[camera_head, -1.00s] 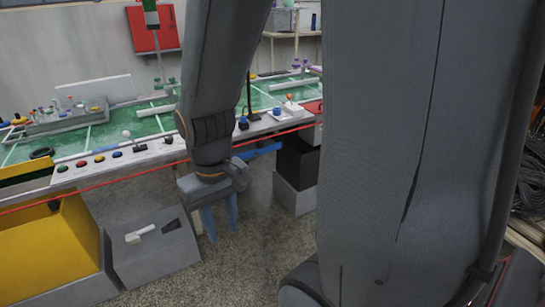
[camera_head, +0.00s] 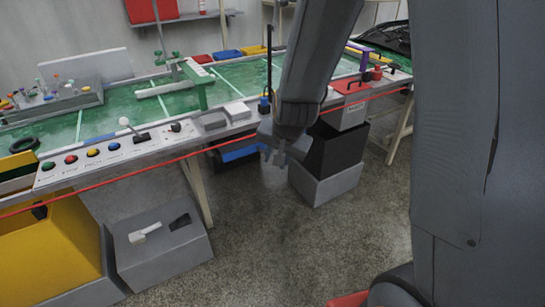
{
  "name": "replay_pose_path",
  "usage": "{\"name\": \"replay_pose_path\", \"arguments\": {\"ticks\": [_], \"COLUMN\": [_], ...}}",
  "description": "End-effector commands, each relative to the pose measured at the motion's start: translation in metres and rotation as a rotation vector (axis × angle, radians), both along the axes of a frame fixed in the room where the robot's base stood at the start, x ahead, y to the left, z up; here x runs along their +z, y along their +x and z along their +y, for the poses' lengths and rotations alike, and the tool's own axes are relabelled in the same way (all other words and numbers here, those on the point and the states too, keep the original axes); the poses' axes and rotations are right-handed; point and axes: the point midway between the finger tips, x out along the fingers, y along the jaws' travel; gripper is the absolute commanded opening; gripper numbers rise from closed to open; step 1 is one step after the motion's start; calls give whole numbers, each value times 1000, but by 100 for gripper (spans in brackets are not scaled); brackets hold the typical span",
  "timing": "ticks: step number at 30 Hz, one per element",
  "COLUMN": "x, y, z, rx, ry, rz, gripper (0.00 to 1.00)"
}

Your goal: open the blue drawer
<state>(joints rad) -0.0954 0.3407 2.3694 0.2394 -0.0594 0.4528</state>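A blue panel (camera_head: 240,152), which looks like the front of the blue drawer, shows low under the table's front edge, left of my gripper. Its handle cannot be made out, and its right end is partly hidden by my gripper. My gripper (camera_head: 275,156) hangs at the end of my arm, in front of the table edge, and points down. Its two fingers look apart with nothing between them. It overlaps the panel's right end in the picture; I cannot tell whether they touch.
A long table (camera_head: 120,165) with green mats and coloured buttons runs along the back. A red line (camera_head: 150,164) crosses in front of it. A black and grey pedestal (camera_head: 335,150) stands right of my gripper. A grey box (camera_head: 165,255) and yellow bin (camera_head: 50,240) stand left. The middle floor is clear.

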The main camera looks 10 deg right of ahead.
Motion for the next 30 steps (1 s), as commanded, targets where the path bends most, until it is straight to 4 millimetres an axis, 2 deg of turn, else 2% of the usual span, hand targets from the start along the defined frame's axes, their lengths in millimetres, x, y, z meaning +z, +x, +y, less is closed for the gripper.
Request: {"name": "replay_pose_path", "arguments": {"ticks": [1,3,6,9,12,16,21,25,30], "x": [-27,-46,-73,-100,-125,-155,-180,-189,-191], "y": [32,72,122,162,190,209,209,202,200], "z": [6,9,11,10,7,2,-2,-1,-3], "rx": [-84,-219,-399,-564,-705,-843,-928,-940,-943], "ry": [36,94,179,272,370,501,647,722,763], "rz": [-65,-172,-331,-495,-667,-896,-1142,-1262,-1326], "gripper": [29,29,29,29,29,29,29,29,29]}}
